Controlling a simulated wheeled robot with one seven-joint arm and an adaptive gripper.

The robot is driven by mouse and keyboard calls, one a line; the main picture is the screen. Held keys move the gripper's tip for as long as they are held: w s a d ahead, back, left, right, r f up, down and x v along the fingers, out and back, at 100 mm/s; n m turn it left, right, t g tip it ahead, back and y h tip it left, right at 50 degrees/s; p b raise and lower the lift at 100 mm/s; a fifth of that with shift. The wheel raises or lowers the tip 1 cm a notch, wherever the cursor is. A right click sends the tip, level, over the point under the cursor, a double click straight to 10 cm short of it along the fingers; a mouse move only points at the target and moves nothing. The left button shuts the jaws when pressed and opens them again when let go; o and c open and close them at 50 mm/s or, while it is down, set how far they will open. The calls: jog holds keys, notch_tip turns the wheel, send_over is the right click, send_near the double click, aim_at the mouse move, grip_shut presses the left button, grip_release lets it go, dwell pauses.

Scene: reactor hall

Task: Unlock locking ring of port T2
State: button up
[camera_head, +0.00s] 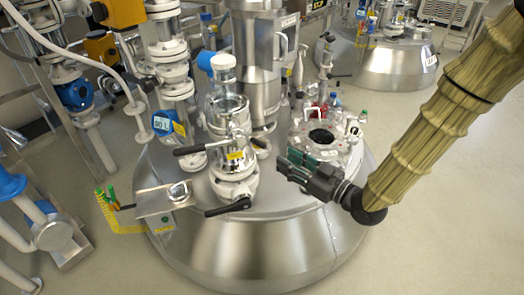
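The reactor (250,255) is a shiny steel vessel with several ports on its lid. A round white port (322,138) with a dark centre sits to the right. I cannot read a T2 label, so which port is T2 is unclear. My gripper (284,163) hovers over the lid between these two ports, pointing left. Its green-padded fingers look empty; their gap is unclear.
A tall steel column (258,60) rises behind the bottle. White piping with blue and yellow fittings (75,95) fills the left side. A metal plate (160,200) juts out at the front left. Another reactor (385,65) stands behind. The floor at right is clear.

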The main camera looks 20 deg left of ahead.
aim_at(262, 143)
jog(key=b+x, duration=0.1)
jog(key=x, duration=0.9)
jog(key=shift+w+a+f, duration=0.1)
jog(key=shift+w+a, duration=0.05)
grip_shut()
